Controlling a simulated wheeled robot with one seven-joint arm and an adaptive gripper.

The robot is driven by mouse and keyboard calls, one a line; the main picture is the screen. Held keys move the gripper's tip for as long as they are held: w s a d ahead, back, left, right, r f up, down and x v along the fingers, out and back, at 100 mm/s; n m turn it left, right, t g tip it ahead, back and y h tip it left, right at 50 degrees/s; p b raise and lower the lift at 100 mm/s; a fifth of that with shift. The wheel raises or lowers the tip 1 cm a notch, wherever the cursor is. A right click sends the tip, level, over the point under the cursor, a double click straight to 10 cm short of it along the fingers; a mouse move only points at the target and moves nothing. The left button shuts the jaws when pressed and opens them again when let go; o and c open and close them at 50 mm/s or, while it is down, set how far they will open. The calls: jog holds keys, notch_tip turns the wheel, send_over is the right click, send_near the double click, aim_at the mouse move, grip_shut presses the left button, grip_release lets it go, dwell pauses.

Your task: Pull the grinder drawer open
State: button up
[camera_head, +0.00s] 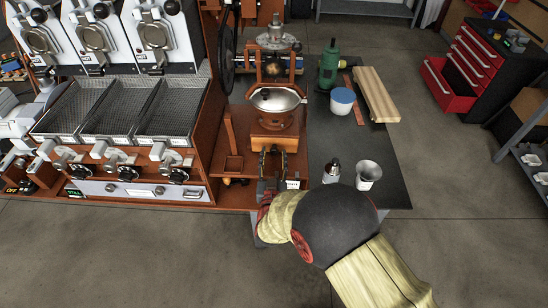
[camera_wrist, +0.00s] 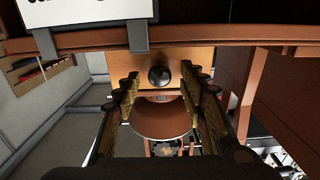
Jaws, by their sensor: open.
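The grinder (camera_head: 275,100) has a round metal bowl on top and stands on a reddish-brown wooden stand. Its light wooden drawer front (camera_head: 268,145) faces my gripper and looks shut. In the wrist view the orange-brown drawer front (camera_wrist: 181,54) carries a round black knob (camera_wrist: 160,75). My gripper (camera_head: 273,159) is open in front of the drawer. In the wrist view its fingers (camera_wrist: 160,80) appear on either side of the knob, with a gap at each side. I cannot tell how far the fingertips reach along the knob. The knob is hidden in the head view.
The roaster (camera_head: 130,110) with several mesh trays stands to the left. On the dark table (camera_head: 340,130) are a green bottle (camera_head: 328,66), a blue-white tub (camera_head: 342,101), a wooden board (camera_head: 376,95), a small shaker (camera_head: 331,172) and a metal cup (camera_head: 368,175), the last two near my arm.

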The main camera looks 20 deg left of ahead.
jog(key=shift+w, duration=0.15)
jog(key=shift+c, duration=0.9)
grip_shut()
